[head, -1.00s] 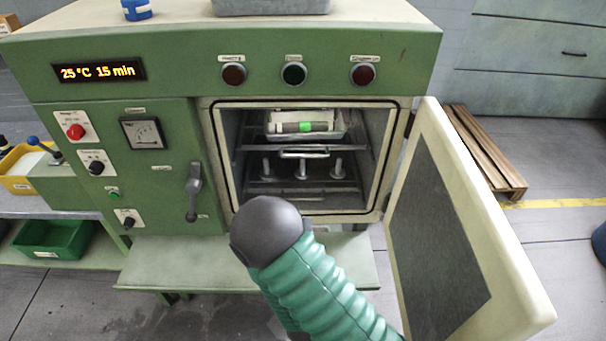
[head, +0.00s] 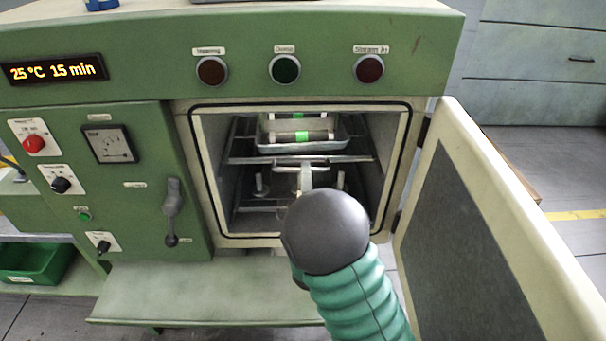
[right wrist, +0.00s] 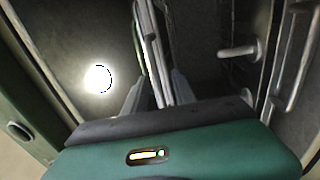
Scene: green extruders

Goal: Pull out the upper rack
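The upper rack (head: 345,158) sits inside the open chamber of the green machine and carries a metal tray (head: 267,148) with a cylindrical part marked by a green band. Its front handle (head: 283,169) is a pale bar below the tray. My right gripper (head: 306,178) reaches into the chamber at this handle; my wrist hides part of it. My left gripper is not in view.
The chamber door (head: 455,235) stands wide open at the right. A lower rack (head: 262,208) with upright pegs lies below the upper one. A flat green shelf (head: 205,290) projects below the opening. The chamber walls are close around my gripper.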

